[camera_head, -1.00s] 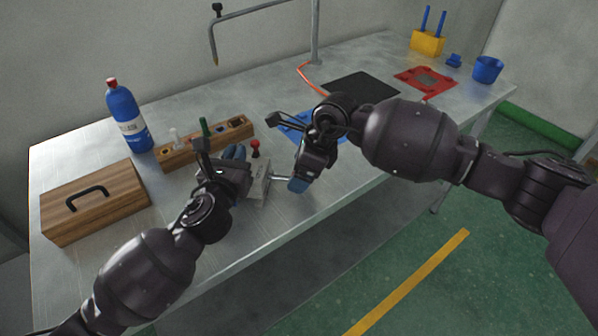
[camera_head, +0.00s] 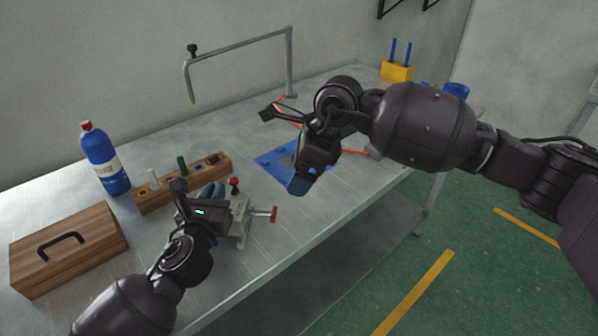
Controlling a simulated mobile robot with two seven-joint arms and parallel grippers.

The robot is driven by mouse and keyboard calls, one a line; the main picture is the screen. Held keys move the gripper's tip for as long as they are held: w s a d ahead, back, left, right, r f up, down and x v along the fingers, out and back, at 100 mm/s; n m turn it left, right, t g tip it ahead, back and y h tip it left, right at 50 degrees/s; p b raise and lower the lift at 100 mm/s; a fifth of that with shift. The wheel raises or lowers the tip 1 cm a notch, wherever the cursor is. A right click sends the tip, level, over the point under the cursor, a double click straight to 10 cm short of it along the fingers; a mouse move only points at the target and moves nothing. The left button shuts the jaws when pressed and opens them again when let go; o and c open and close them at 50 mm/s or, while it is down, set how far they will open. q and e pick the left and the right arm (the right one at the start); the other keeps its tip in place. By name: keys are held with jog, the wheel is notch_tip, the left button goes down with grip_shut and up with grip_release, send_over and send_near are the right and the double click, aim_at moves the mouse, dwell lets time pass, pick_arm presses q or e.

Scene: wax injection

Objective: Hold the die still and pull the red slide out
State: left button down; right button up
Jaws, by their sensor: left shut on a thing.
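The die (camera_head: 240,214) is a pale grey block on the bench near its front edge. A red knob (camera_head: 235,184) stands on top of it. The red slide (camera_head: 273,214) sticks out of the die's right side on a thin pale rod, its red end free. My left gripper (camera_head: 216,194) is shut on the die from the left and hides part of it. My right gripper (camera_head: 301,182) is up and to the right of the slide, apart from it. Its blue fingertip points down, and I cannot tell whether its jaws are open.
A wooden rack (camera_head: 150,196) with small tools stands behind the die. A blue bottle (camera_head: 103,162) and a wooden box (camera_head: 70,250) are at left. A blue mat (camera_head: 268,164) lies behind my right gripper. The bench (camera_head: 285,245) is bare in front of the slide.

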pick_arm(q)
jog(key=shift+a, duration=0.1)
jog(key=c, duration=1.1)
grip_release()
